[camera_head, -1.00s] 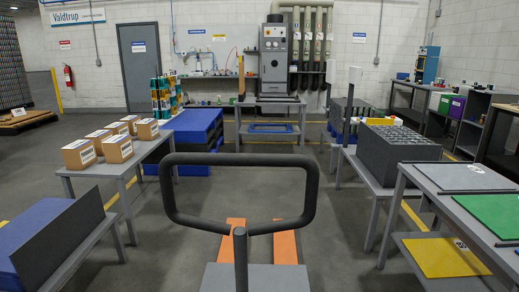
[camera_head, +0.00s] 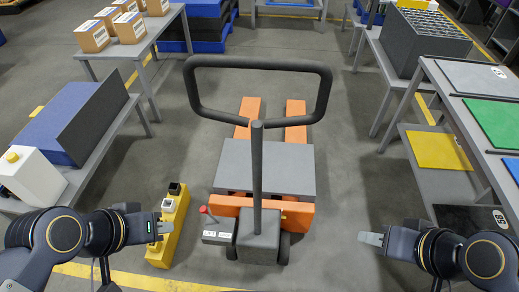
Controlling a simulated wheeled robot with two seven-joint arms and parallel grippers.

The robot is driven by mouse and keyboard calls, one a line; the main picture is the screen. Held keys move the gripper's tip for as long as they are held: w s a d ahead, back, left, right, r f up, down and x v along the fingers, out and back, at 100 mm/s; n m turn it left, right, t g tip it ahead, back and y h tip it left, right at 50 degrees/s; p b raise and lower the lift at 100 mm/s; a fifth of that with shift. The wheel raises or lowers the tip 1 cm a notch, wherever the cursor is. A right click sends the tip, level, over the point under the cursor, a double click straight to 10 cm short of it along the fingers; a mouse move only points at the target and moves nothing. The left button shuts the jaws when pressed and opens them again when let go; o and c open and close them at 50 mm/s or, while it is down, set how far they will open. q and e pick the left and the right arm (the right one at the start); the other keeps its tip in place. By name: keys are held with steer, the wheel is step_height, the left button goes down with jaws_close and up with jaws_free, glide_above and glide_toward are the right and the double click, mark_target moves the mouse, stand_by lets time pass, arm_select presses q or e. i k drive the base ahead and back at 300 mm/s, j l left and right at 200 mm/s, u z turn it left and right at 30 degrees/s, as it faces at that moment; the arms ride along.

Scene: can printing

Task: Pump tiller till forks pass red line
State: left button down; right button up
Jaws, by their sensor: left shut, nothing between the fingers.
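The pallet jack stands in the middle of the floor, with its dark tiller (camera_head: 257,175) upright and a loop handle (camera_head: 258,62) on top. Its two orange forks, the left fork (camera_head: 247,115) and the right fork (camera_head: 296,120), point away from me, low near the floor. I cannot make out a red line. My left gripper (camera_head: 165,227) is shut and empty, left of the jack beside a yellow block. My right gripper (camera_head: 370,238) is right of the jack, apart from it; its jaw gap cannot be made out. Neither gripper touches the tiller.
A red-knobbed lever (camera_head: 203,209) is beside a labelled box (camera_head: 216,237) at the jack's base. A yellow block (camera_head: 170,228) stands on the floor to its left. Tables flank both sides; the left table (camera_head: 144,50) holds cartons. Floor around the jack's right is clear.

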mark_target(320, 68)
steer(key=k+l, duration=0.1)
steer(key=k, duration=1.35)
steer(key=l, duration=0.05)
